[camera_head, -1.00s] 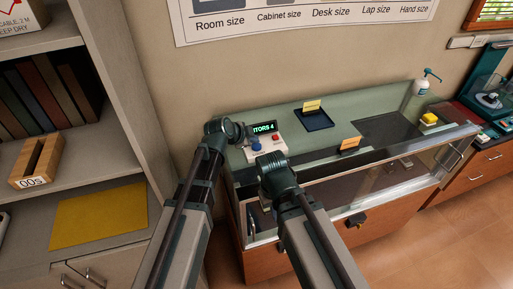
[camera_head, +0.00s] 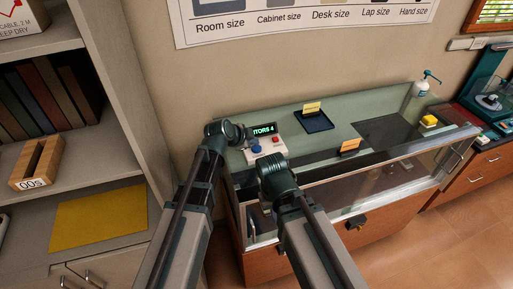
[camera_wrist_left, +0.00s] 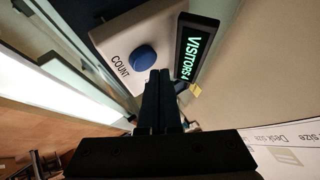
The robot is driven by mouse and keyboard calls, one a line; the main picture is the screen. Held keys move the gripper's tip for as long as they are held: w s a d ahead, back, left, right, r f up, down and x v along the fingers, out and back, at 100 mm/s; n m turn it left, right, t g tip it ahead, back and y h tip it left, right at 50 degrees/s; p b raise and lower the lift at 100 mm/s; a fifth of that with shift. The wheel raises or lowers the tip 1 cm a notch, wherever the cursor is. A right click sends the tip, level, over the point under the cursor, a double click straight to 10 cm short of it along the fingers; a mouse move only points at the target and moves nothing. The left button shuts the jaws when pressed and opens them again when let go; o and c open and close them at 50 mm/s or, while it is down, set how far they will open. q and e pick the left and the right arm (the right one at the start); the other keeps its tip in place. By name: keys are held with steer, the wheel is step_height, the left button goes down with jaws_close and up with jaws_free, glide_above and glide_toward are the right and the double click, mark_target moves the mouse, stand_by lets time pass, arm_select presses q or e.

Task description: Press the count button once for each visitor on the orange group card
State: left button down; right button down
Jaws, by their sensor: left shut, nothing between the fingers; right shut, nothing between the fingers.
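The counter box (camera_head: 268,157) stands at the left end of the display case. Its blue count button (camera_head: 255,149) also shows in the left wrist view (camera_wrist_left: 142,58), beside the word COUNT. Its lit green display (camera_head: 264,131) reads VISITORS 4, and it shows again in the left wrist view (camera_wrist_left: 194,52). My left gripper (camera_head: 242,133) is shut and empty beside the box; its fingertips (camera_wrist_left: 158,76) appear close to the button, contact unclear. My right gripper (camera_head: 272,165) is shut and empty in front of the box, fingers mostly hidden. The orange card (camera_head: 350,146) stands on the case; its writing is too small to read.
A red button (camera_head: 275,140) sits on the same box. A dark tray (camera_head: 318,124) with a yellow card (camera_head: 312,107) stands behind. A pump bottle (camera_head: 420,88) and yellow block (camera_head: 429,120) are at the right end. A shelf unit (camera_head: 128,110) stands close on the left.

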mark_target(254, 149)
arm_select(q)
steer(key=shift+f, duration=0.15)
stand_by(0.7)
steer(key=shift+f+b, duration=0.3)
steer(key=shift+b, duration=0.1)
steer(key=shift+f+b, duration=0.45)
steer(key=shift+b, duration=0.05)
stand_by(0.5)
steer(key=shift+r, duration=0.1)
steer(key=shift+r+p, duration=0.8)
steer(key=shift+p, duration=0.1)
step_height(254, 149, up, 5)
steer(key=p, duration=0.5)
